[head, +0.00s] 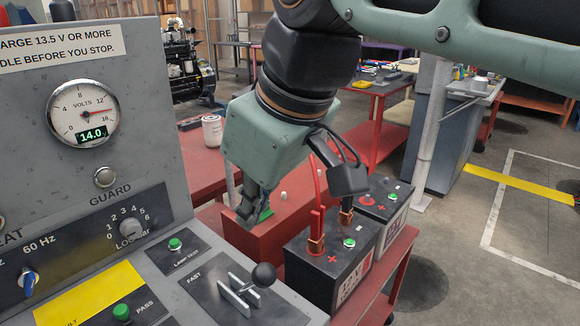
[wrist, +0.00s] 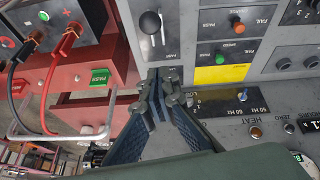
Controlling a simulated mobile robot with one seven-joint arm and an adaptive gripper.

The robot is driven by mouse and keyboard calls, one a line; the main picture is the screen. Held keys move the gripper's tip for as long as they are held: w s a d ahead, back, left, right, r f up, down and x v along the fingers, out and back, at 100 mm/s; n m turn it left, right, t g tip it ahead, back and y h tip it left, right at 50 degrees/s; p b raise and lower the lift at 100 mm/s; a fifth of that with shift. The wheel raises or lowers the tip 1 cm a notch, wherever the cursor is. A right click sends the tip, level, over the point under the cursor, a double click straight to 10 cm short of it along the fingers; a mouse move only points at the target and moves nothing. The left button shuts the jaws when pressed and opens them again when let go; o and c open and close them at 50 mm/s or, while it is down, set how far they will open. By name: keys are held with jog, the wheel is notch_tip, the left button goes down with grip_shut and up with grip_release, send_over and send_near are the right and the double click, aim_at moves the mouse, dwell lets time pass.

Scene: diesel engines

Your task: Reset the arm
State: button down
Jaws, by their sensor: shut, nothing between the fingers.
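My arm reaches down from the top of the head view, and my gripper (head: 250,210) hangs in front of the grey test panel, left of the batteries. In the wrist view my gripper (wrist: 162,78) is shut, its dark ribbed fingers meeting with nothing between them. The black ball-knob lever (head: 263,275) stands in a slotted plate on the panel's sloping desk, nearer the camera than my gripper. It also shows in the wrist view (wrist: 150,22), beyond the fingertips. No contact between the fingers and the panel can be made out.
The grey panel (head: 150,170) carries a volt gauge (head: 83,113) reading 14.0, a load knob (head: 130,228) and several buttons. A black battery (head: 330,265) with red and black leads stands on a red bench. A white can (head: 212,131) stands behind.

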jog(key=s+d+f+m+t+h, duration=0.1)
jog(key=d+f+m+h, duration=0.1)
jog(key=d+f+m, duration=0.7)
jog(key=d+f+m+t+h, duration=0.15)
jog(key=d+f+m, duration=0.35)
jog(key=d, duration=0.8)
notch_tip(320, 180, up, 18)
jog(key=n+p, duration=0.1)
jog(key=p, duration=1.7)
jog(key=shift+w+a+f+n, duration=0.15)
jog(key=shift+a+f+n, duration=0.1)
jog(key=shift+a+n, duration=0.05)
jog(key=shift+a, duration=0.1)
